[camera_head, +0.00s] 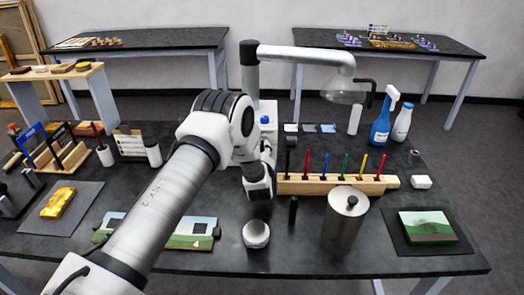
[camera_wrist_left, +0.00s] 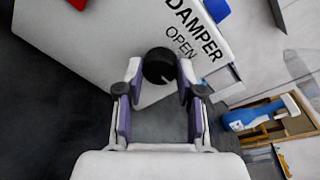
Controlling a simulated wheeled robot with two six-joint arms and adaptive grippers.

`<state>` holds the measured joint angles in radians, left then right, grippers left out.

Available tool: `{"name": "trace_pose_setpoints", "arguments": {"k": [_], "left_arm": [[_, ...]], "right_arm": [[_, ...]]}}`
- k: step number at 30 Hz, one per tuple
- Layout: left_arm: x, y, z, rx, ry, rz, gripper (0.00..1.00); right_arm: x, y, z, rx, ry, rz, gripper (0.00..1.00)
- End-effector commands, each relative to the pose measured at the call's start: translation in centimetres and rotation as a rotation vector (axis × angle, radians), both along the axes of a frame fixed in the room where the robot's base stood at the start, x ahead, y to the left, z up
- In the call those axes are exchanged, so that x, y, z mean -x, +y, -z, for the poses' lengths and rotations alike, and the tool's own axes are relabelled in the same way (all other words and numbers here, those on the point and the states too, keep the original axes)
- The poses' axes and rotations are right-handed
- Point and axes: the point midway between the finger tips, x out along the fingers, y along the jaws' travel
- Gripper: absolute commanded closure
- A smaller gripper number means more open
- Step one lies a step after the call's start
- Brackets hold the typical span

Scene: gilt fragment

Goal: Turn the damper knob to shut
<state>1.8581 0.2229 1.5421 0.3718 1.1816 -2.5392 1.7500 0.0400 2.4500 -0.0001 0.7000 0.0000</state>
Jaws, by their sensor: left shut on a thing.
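The damper knob (camera_wrist_left: 159,65) is round and black with a thin pale mark on its face. It sits on a white panel (camera_wrist_left: 95,45) with the words DAMPER and OPEN printed to its right in the left wrist view. My left gripper (camera_wrist_left: 160,78) has one finger on each side of the knob and is shut on it. In the head view, my left arm reaches over the table to the white box (camera_head: 267,106) at the foot of the fume arm. The knob is hidden there behind my arm. My right gripper is out of view.
A wooden rack (camera_head: 325,185) of coloured tools stands right of my arm, with a steel canister (camera_head: 345,220) in front. A round pale-topped pot (camera_head: 256,234) stands near the front edge. A blue spray bottle (camera_head: 381,122) stands behind the rack. The fume arm (camera_head: 305,57) hangs overhead.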

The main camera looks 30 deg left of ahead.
Motion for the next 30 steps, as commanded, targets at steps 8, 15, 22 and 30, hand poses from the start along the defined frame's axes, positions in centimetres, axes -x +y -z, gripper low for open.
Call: {"name": "trace_pose_setpoints", "arguments": {"k": [8,15,22,30], "left_arm": [[-0.1,0.0,-0.1,-0.001,-0.003,0.000,0.38],[0.7,-0.5,-0.1,0.000,0.000,0.001,0.38],[5.1,-3.3,-0.8,-0.001,0.003,0.003,0.38],[9.6,-6.0,-1.4,-0.001,-0.001,0.001,0.38]], "right_arm": [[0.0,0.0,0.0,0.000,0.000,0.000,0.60],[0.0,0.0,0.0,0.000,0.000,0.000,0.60],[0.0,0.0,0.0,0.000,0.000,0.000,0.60],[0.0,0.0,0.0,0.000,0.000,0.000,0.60]]}}
